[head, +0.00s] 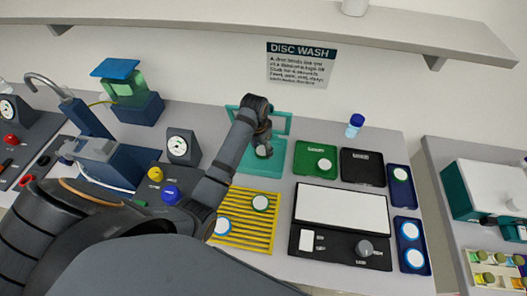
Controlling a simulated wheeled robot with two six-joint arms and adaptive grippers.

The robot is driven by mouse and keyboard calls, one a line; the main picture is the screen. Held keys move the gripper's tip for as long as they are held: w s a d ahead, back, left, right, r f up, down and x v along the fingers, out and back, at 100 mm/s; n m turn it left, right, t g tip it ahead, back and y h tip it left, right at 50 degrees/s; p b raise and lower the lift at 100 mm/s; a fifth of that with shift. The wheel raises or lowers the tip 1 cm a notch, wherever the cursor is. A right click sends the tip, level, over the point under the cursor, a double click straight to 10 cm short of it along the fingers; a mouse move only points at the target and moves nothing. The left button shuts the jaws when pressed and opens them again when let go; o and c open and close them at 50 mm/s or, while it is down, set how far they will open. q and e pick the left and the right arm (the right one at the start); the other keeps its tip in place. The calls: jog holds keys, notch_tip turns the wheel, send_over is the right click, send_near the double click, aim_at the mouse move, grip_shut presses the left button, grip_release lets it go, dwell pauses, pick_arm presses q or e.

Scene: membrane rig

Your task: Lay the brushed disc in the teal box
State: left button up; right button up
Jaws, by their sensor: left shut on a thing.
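The teal box (280,165) stands at the back middle of the bench, its frame-like lid raised behind it. My left gripper (264,146) points down over the box and is shut on a small pale disc (264,152), which I take as the brushed disc. The fingers hide part of the disc. I cannot tell whether the disc touches the box floor. My right gripper is not in view.
A green tray (302,158) with a disc and a black tray (362,168) are to the right. A yellow striped rack (240,238) with discs is in front. Blue trays (397,196) hold discs at right. A blue-capped bottle (354,126) stands behind.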

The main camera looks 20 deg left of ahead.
aim_at(263, 150)
pick_arm(q)
jog(key=shift+w+d+f, duration=0.1)
jog(key=shift+w+f, duration=0.1)
jog(key=shift+f, duration=0.05)
jog(key=f, duration=0.3)
jog(key=shift+w+d+f+p, duration=0.1)
jog(key=shift+w+d+p, duration=0.1)
jog(key=shift+w+p, duration=0.1)
jog(key=shift+a+f, duration=0.1)
jog(key=shift+f, duration=0.2)
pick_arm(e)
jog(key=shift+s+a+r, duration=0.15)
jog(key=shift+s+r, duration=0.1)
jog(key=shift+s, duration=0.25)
pick_arm(q)
jog(key=o, duration=1.1)
jog(key=shift+c, duration=0.2)
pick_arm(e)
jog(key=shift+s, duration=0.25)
pick_arm(q)
jog(key=r, duration=0.4)
jog(key=s+r+b, duration=0.1)
jog(key=r, duration=0.7)
jog(key=shift+s+a, duration=0.2)
jog(key=shift+s, duration=0.1)
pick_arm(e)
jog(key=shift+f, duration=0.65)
